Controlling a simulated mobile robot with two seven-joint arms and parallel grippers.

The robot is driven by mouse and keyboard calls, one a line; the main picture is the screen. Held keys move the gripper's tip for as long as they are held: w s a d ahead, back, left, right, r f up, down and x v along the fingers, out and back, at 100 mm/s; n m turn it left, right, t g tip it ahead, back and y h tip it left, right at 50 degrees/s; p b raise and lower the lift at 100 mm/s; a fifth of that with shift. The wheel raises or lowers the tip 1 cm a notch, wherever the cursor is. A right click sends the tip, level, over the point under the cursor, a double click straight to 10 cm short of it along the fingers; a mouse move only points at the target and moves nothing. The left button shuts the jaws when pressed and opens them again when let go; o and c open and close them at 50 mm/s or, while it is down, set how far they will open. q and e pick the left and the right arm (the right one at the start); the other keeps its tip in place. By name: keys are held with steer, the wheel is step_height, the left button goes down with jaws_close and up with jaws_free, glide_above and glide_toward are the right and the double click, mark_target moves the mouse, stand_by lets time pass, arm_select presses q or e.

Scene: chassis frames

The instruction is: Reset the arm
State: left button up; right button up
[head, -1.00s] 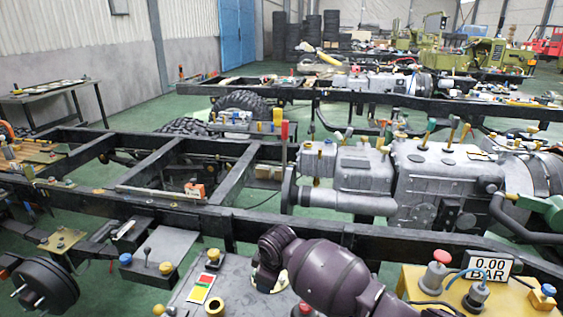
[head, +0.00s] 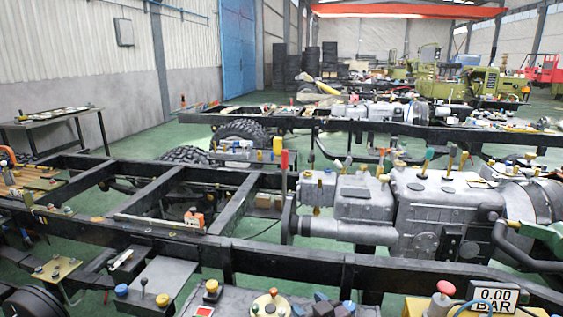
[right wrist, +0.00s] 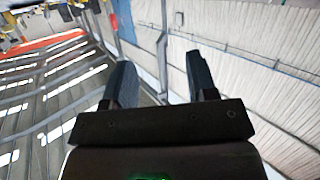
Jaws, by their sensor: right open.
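My right gripper (right wrist: 162,82) shows in the right wrist view with its two dark fingers spread apart and nothing between them. In the head view the right gripper (head: 328,307) shows only as dark blue-grey parts at the bottom edge, in front of the near chassis rail (head: 290,268). The rest of that arm is cut off by the frame. My left gripper is not in either view.
A grey engine and gearbox (head: 440,212) sits in the near black frame. A yellow box with a pressure display (head: 494,299) stands at the bottom right. A side table (head: 45,120) is at the left wall. The right wrist view shows wall and roof behind the fingers.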

steer(key=s+d+f+m+g+h, duration=0.1)
steer(key=s+d+f+h, duration=0.1)
steer(key=s+d+f, duration=0.3)
steer(key=s+d+f+m+h, duration=0.2)
steer(key=s+d+f, duration=0.3)
steer(key=s+d, duration=0.4)
steer(key=s+d+f+m+g+h, duration=0.1)
steer(key=s+d+f, duration=0.5)
steer(key=s, duration=0.9)
steer(key=shift+d+m+g+h, duration=0.3)
steer(key=shift+d+m+h, duration=0.25)
steer(key=shift+h, duration=0.25)
